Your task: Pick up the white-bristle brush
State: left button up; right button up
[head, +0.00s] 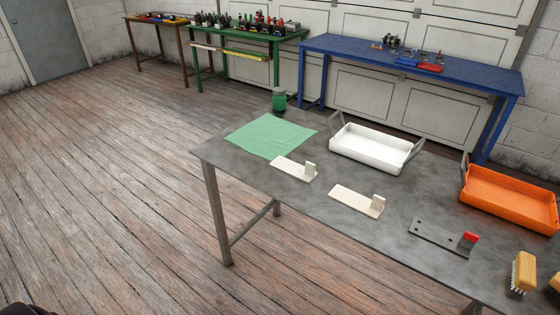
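A brush (523,272) with a yellow-tan wooden body and pale, whitish bristles is at the right front of the grey table. It rests with its bristles showing along its lower left side. A second yellow-tan block (555,284), possibly another brush, is cut off by the right edge, and its bristles cannot be made out. Neither gripper can be made out. Only a small dark shape shows at the bottom left corner, perhaps part of my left arm.
The grey table (225,150) carries a green cloth (270,135), green jar (279,99), white tray (345,155), orange tray (510,216), two pale bracketed plates (288,169) and a dark plate with a red block (436,237). Blue (335,44) and green benches stand behind. Floor left is clear.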

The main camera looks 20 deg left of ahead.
aim_at(524, 279)
jog(key=j+u, duration=0.15)
jog(key=i+j+z, duration=0.1)
jog(key=i+j, duration=0.15)
jog(key=i+j+z, duration=0.1)
jog(key=j, duration=0.35)
jog(key=i+j+z, duration=0.1)
jog(key=i+j, duration=0.2)
jog(key=i+j+z, duration=0.1)
jog(key=j, duration=0.35)
jog(key=i+j+z, duration=0.1)
jog(key=i+j, duration=0.2)
jog(key=j+z, duration=0.4)
jog(key=z, duration=1.5)
jog(key=i+l, duration=0.25)
